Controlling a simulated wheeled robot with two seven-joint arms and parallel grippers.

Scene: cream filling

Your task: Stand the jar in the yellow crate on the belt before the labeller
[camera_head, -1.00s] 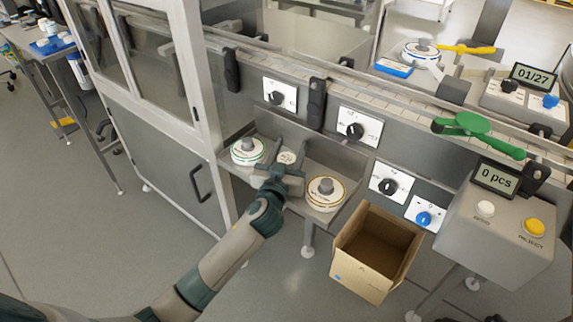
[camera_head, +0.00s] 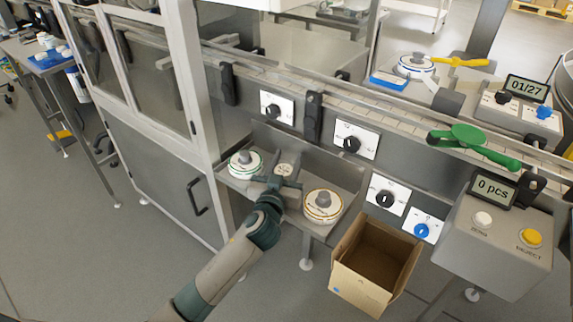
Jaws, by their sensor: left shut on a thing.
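No jar and no yellow crate show in the head view. The conveyor belt (camera_head: 330,98) runs along the back from upper left to right. A blue-edged reel (camera_head: 415,67) with a yellow lever, seemingly part of the labeller, stands behind it. My left gripper (camera_head: 284,181) is over the low metal tray, at a small round pale piece (camera_head: 285,169) between two reels. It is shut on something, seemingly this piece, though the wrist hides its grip. My right gripper is not in view.
A green-edged reel (camera_head: 245,163) and an orange-edged reel (camera_head: 323,205) sit on either side of the gripper. An open cardboard box (camera_head: 346,286) stands to the right, near a grey button console (camera_head: 492,250).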

